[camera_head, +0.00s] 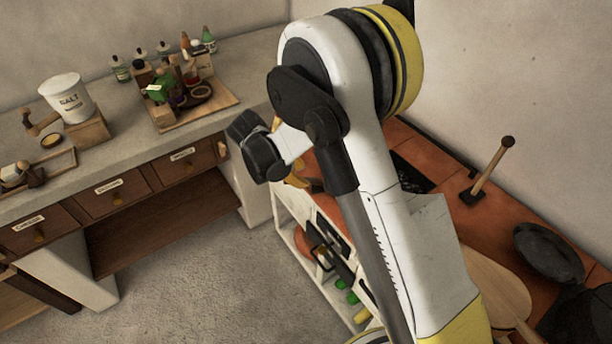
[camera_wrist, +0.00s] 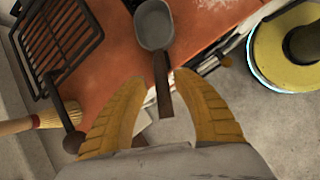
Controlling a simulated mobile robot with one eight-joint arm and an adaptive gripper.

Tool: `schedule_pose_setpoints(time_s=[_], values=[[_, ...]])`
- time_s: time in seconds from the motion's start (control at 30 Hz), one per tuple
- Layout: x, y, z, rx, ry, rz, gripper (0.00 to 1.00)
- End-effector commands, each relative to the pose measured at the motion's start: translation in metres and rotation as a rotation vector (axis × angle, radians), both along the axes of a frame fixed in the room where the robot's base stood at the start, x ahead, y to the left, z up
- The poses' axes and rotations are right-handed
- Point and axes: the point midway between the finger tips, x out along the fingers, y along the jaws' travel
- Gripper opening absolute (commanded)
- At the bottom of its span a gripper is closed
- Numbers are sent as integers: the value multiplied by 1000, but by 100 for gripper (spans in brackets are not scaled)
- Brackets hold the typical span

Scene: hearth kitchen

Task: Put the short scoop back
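I see no clear grip on the handle. In the head view, only a bit of the yellow fingers (camera_head: 298,179) shows beside the terracotta worktop; my arm hides the rest, and the scoop is not visible there.
In the wrist view, a black grate (camera_wrist: 58,42) and a brush (camera_wrist: 48,117) lie left of the scoop. In the head view, a mallet (camera_head: 490,172), a dark pan (camera_head: 548,250) and a wooden board (camera_head: 492,285) occupy the right worktop. A salt crock (camera_head: 68,97) stands at left.

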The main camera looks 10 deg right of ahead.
Motion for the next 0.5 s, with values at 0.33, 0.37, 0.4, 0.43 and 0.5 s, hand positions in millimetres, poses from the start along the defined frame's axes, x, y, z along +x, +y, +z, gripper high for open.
schedule_pose_setpoints(time_s=[0.33, 0.37, 0.4, 0.43, 0.5], values=[[-10, 33, 61, 0, 0, 0, 35], [-10, 34, 63, 0, 0, 0, 35], [-11, 36, 65, 1, -1, -1, 35], [-11, 36, 68, 3, -2, -3, 35], [-14, 34, 75, 15, -14, -18, 35]])
